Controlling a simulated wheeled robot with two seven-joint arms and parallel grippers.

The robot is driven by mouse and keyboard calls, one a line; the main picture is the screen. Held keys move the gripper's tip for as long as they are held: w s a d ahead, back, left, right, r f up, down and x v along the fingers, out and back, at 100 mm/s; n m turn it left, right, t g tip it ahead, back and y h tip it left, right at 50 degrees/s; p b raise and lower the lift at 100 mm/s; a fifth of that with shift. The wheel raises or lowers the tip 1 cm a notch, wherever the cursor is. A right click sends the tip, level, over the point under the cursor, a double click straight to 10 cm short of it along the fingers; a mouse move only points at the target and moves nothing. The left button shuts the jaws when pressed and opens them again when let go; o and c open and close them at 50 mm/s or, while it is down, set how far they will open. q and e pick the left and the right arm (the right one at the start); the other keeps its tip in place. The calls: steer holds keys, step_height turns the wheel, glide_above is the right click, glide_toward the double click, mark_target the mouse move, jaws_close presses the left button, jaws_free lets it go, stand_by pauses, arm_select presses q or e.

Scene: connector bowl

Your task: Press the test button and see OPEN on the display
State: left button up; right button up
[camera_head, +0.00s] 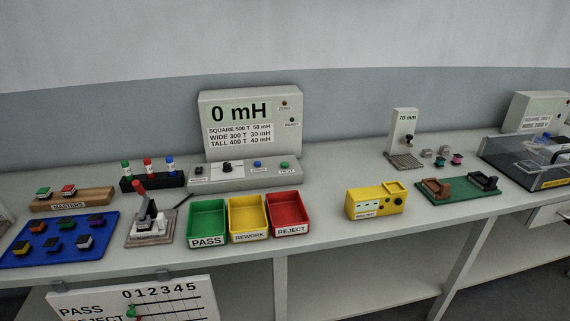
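The display (240,112) stands upright at the back of the bench on a grey tester. The tester's sloped front panel (243,178) carries a dark knob (227,167), a blue button (257,164) and a green button (284,165). The label under the green button seems to read TEST; the other panel labels are too small to read surely. Neither of my grippers is in view.
Green PASS (207,241), yellow REWORK (249,237) and red REJECT (290,230) trays stand before the tester. A red-handled lever fixture (150,225) and blue mat (20,259) are left. A yellow box (375,203) and green board (458,194) are right.

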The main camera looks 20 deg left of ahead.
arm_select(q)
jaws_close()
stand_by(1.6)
